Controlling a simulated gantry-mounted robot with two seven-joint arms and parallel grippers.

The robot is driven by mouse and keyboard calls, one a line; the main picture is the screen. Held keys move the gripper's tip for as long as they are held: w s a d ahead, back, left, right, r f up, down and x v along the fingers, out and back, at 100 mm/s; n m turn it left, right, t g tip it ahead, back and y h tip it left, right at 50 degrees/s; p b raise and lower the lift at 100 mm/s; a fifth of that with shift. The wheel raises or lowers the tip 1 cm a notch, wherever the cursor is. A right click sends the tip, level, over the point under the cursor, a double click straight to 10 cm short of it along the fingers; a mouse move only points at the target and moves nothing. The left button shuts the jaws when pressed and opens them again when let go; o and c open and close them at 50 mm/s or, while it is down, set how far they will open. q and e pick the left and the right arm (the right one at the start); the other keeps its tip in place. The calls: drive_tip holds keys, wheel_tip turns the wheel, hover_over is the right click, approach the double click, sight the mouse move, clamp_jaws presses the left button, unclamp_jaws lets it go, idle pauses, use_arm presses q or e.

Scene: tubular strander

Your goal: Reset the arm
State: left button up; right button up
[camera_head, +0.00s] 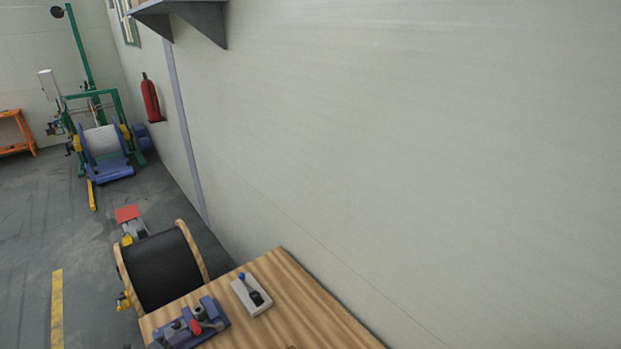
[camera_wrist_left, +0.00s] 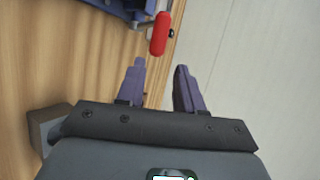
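My left gripper (camera_wrist_left: 160,66) shows in the left wrist view with its two purple fingers apart and a clear gap between them. Beyond the fingertips is a red handle (camera_wrist_left: 160,33) on a blue device (camera_wrist_left: 97,6); the fingers do not hold it. In the head view the blue device (camera_head: 211,311) with its red handle (camera_head: 196,327) sits on the wooden table (camera_head: 310,310) at the bottom. I cannot clearly make out the left gripper in the head view. My right gripper is in neither view.
A white block with a dark, blue-tipped lever (camera_head: 250,294) sits on the table. A wooden reel wound with black material (camera_head: 165,270) stands behind it. The pale wall (camera_head: 420,150) runs close along the table's right side. A green-framed machine (camera_head: 100,150) stands far left, near a fire extinguisher (camera_head: 151,100).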

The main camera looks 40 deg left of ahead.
use_arm(q)
drive_tip(key=w+d+r+n+h+p, duration=0.15)
drive_tip(key=w+d, duration=0.25)
drive_tip(key=d, duration=0.7)
drive_tip(key=w+d+r+n, duration=0.3)
drive_tip(key=d, duration=0.8)
drive_tip(key=w+d+r+n+h+p, duration=0.1)
drive_tip(key=w+d+r+n, duration=0.25)
drive_tip(key=d, duration=0.75)
drive_tip(key=d+r+n+g+h, duration=0.2)
drive_tip(key=d+r+g, duration=0.15)
drive_tip(key=d, duration=0.35)
drive_tip(key=s+d+r+n+g, duration=0.3)
drive_tip(key=s+n+g, duration=0.1)
drive_tip(key=s, duration=0.5)
drive_tip(key=shift+s+g, duration=0.15)
drive_tip(key=shift+g, duration=0.2)
drive_tip(key=shift+r+y, duration=0.1)
drive_tip(key=shift+y, duration=0.15)
drive_tip(key=shift+o, duration=0.2)
